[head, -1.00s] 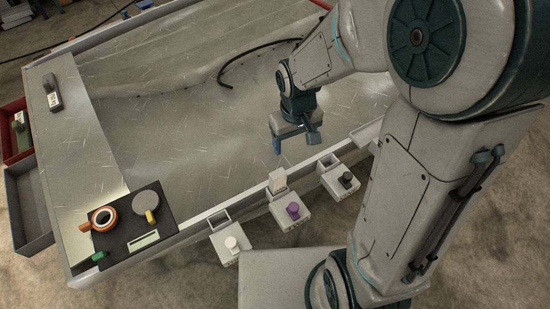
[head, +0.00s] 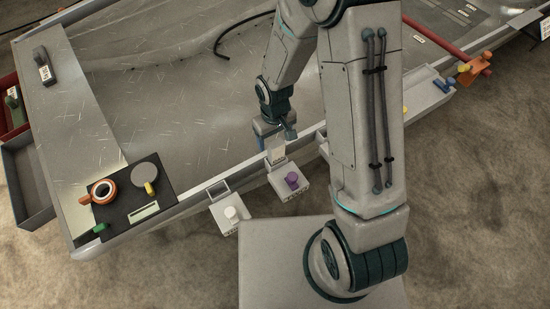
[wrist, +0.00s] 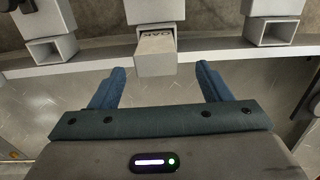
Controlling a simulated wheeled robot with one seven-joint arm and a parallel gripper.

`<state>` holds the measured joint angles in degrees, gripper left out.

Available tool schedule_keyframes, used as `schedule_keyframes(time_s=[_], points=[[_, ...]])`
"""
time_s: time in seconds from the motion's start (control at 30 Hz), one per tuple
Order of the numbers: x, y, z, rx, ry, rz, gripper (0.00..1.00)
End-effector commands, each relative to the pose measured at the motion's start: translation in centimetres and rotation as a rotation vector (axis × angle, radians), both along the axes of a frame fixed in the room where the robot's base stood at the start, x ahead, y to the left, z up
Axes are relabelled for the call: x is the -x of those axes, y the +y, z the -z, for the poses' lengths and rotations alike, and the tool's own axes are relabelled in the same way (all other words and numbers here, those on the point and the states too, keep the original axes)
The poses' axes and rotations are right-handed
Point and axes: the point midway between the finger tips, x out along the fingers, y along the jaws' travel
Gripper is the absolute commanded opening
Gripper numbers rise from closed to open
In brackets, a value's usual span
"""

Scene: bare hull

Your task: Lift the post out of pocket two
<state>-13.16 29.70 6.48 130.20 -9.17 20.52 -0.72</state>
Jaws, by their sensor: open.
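A pale block-shaped post (head: 277,153) stands upright in the middle of the pockets along the near rim; its holder (head: 289,182) carries a purple knob. In the wrist view the post (wrist: 155,55) shows a lettered face and sits roughly centred between the fingers, just ahead of their tips. My gripper (head: 275,138) is open and empty, close behind the post in the head view. The blue fingers of my gripper (wrist: 162,70) are spread wider than the post in the wrist view. The post's lower part is hidden in its pocket.
An empty pocket with a white knob (head: 227,213) is to the left. Another empty pocket (wrist: 275,32) shows at the right of the wrist view. A black hose (head: 233,30) lies farther back.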

Motion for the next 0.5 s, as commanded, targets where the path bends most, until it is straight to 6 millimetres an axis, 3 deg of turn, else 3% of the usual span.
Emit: schedule_keyframes(time_s=[0.17,0.5], points=[[0.1,-0.2,1.0,0.001,0.002,0.001,0.71],[0.2,-0.5,4.9,0.001,0.002,0.001,0.71]])
